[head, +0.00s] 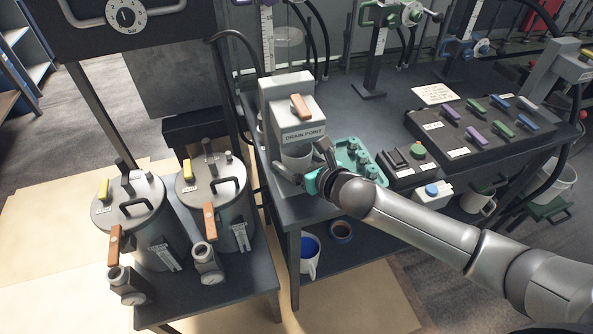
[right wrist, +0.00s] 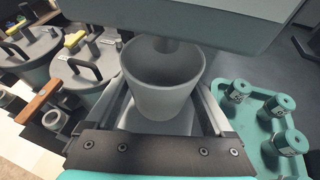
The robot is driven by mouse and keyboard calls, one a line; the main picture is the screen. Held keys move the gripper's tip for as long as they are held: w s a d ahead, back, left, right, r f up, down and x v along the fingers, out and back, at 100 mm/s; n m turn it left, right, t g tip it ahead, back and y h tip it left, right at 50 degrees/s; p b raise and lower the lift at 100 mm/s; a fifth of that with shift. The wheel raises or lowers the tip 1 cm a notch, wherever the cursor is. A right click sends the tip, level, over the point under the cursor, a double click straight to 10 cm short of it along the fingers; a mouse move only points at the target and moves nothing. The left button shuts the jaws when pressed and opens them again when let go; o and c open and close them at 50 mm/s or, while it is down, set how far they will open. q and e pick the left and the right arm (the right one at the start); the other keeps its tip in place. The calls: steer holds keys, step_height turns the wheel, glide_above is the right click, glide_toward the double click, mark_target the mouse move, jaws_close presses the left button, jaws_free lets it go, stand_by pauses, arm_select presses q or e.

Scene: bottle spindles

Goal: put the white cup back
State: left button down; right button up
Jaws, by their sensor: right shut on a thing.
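A white cup (head: 296,158) stands upright under the spout of the grey drain point unit (head: 290,112) at the table's left edge. It also shows in the right wrist view (right wrist: 165,95), with its open mouth up under the spout and its inside looking empty. My right gripper (head: 300,172) is shut on the cup, one finger on each side of it. My left gripper is not in view.
A teal tray (right wrist: 231,142) with several small teal pieces lies right beside the gripper. Two lidded metal tanks (head: 130,205) stand at the left. A white mug with a blue inside (head: 309,255) is on the lower shelf. A switch panel (head: 470,147) lies at the right.

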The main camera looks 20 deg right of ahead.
mark_target(297, 171)
step_height(297, 171, down, 3)
steer(key=shift+r+b, duration=0.1)
steer(key=shift+b, duration=0.45)
steer(key=shift+f, duration=0.35)
steer(key=shift+r, duration=0.1)
steer(key=o, duration=1.1)
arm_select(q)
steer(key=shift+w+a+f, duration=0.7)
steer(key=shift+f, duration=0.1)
arm_select(e)
steer(key=shift+o, duration=0.2)
